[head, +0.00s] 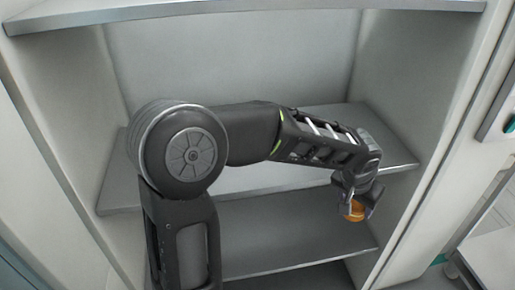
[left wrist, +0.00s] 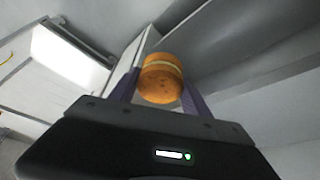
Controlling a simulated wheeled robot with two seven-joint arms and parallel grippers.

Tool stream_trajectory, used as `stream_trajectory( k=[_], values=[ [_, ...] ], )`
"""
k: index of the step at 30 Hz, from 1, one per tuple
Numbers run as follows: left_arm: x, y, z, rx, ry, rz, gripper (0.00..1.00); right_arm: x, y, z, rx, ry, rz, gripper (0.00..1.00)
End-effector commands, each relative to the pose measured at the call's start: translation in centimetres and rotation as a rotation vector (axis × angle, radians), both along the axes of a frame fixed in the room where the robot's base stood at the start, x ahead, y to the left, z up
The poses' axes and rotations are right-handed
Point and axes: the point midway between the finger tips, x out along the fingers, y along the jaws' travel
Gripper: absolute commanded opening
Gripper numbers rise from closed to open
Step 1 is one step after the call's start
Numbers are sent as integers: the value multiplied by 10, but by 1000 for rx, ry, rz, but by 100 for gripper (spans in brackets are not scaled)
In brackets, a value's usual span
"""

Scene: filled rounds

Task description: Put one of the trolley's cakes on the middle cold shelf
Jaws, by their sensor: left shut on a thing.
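My left gripper (head: 357,205) is shut on a small round orange cake (head: 355,210) with a pale band around its middle. The cake also shows between the two fingers in the left wrist view (left wrist: 160,78). In the head view the gripper points down near the front right of the cabinet, in front of the shelves. A grey shelf (head: 395,150) lies behind my arm at mid height, and a lower shelf (head: 290,240) is below it. Both look empty where visible; my arm hides part of the mid-height shelf. My right gripper is not in view.
An upper shelf (head: 250,12) crosses the top of the cabinet. Side walls stand close on the left (head: 75,110) and right (head: 415,70). A pale surface (head: 490,255) stands outside at the lower right; I cannot tell whether it is the trolley.

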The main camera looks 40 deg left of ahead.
Motion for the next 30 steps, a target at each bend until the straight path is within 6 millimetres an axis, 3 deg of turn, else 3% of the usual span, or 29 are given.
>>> stream_trajectory(
  k=[5,8,11,15,21,25,30],
  values=[
    [6,9,4,1,-2,32,38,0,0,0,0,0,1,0],
    [16,29,14,3,-2,100,38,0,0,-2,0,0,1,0],
    [29,64,30,6,-2,217,38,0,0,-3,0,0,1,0],
    [44,127,59,7,0,428,38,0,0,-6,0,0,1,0],
    [43,206,99,4,0,704,38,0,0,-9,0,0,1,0],
    [38,229,112,2,0,792,38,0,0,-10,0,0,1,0],
    [37,234,115,0,1,811,38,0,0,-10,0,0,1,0]
  ],
)
